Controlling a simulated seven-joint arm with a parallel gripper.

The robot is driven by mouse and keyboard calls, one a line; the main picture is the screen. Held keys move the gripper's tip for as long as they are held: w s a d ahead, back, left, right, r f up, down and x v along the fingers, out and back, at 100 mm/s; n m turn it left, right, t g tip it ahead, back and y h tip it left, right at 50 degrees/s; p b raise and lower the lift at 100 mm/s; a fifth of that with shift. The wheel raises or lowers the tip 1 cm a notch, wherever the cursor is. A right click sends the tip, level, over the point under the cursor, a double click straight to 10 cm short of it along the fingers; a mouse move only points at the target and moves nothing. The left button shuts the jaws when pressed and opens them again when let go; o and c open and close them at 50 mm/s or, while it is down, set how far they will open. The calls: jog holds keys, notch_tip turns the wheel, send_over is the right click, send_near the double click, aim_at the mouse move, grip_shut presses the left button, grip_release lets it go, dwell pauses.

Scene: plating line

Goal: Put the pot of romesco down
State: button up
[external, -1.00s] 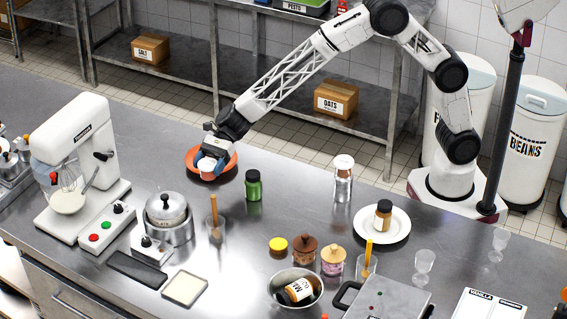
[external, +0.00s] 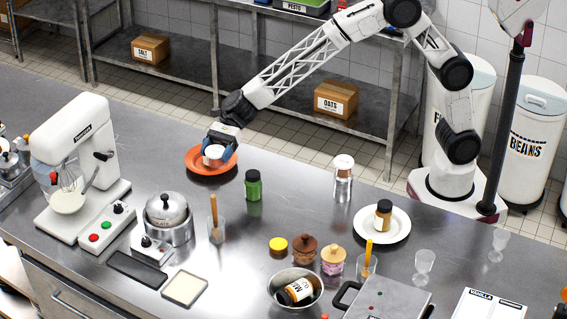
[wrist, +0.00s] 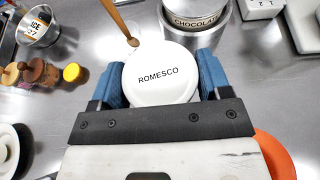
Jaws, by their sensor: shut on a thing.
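The pot of romesco (wrist: 158,78) has a white lid marked ROMESCO in the wrist view. My gripper (wrist: 160,82) is shut on it, with a blue finger on each side. In the external view the white pot (external: 213,153) is between the fingers of my gripper (external: 216,152), over the orange plate (external: 200,172) at the back edge of the counter. I cannot tell whether the pot touches the plate. Part of the orange plate (wrist: 273,154) shows at lower right in the wrist view.
A green jar (external: 253,186) stands right of the orange plate. A glass with a wooden-handled tool (external: 214,220) and a pot marked CHOCOLATE (wrist: 195,18) are nearby. A white plate (external: 369,236) holds a brown jar.

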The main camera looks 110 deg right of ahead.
jog(key=s+a+n+g+y, duration=0.1)
jog(key=s+a, duration=0.3)
jog(key=s, duration=0.8)
jog(key=s+a+n+g+y, duration=0.1)
jog(key=s+a, duration=0.2)
jog(key=s, duration=0.8)
jog(key=shift+w+a+f, duration=0.1)
jog(key=shift+a+f, duration=0.05)
jog(key=shift+f, duration=2.45)
jog(key=shift+f, duration=3.1)
jog(key=shift+f, duration=0.15)
jog(key=shift+f, duration=1.75)
jog(key=shift+f, duration=0.1)
jog(key=o, duration=1)
jog(key=shift+c, duration=0.2)
